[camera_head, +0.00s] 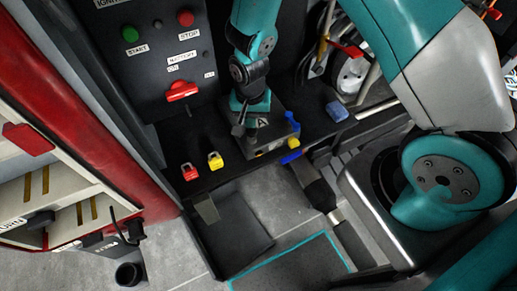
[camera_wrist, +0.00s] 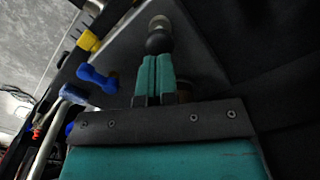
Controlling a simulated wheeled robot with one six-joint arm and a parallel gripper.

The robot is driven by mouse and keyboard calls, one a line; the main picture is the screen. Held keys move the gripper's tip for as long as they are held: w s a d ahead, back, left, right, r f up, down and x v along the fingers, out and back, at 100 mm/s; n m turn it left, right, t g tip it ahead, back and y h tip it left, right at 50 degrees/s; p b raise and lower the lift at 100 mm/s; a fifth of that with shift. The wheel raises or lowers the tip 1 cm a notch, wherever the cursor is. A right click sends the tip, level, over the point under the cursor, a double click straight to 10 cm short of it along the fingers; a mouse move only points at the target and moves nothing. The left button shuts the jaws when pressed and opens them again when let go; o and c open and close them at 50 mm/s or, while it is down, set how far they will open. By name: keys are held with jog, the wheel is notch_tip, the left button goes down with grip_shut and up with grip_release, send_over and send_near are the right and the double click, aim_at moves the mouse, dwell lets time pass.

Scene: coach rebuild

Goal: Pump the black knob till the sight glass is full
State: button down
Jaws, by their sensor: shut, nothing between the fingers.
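My gripper (camera_head: 239,113) is over a dark box top (camera_head: 262,132) marked "A", in the middle of the head view. In the wrist view its two teal fingers (camera_wrist: 154,76) lie together, with nothing between them. A round black knob (camera_wrist: 158,43) on a short pale stem shows just beyond the fingertips. I cannot tell whether the fingers touch it. In the head view the knob is hard to separate from the dark parts around the fingertips. I cannot make out a sight glass or its level in either view.
A red padlock (camera_head: 190,173) and a yellow padlock (camera_head: 215,161) are left of the box. A blue piece (camera_head: 292,122) is right of it. A panel (camera_head: 165,60) with start and stop buttons and a red switch stands behind left.

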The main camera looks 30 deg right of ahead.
jog(key=shift+f, duration=0.2)
dwell(0.4)
jog(key=shift+f+b, duration=1.55)
jog(key=shift+f, duration=0.35)
jog(key=shift+r, duration=0.15)
jog(key=shift+r+p, duration=1.65)
jog(key=shift+r, duration=0.3)
jog(key=shift+f, duration=0.2)
jog(key=shift+f+b, duration=1.55)
jog(key=shift+f, duration=0.35)
jog(key=shift+r+p, duration=1.65)
jog(key=shift+r, duration=0.45)
jog(key=shift+f, duration=0.15)
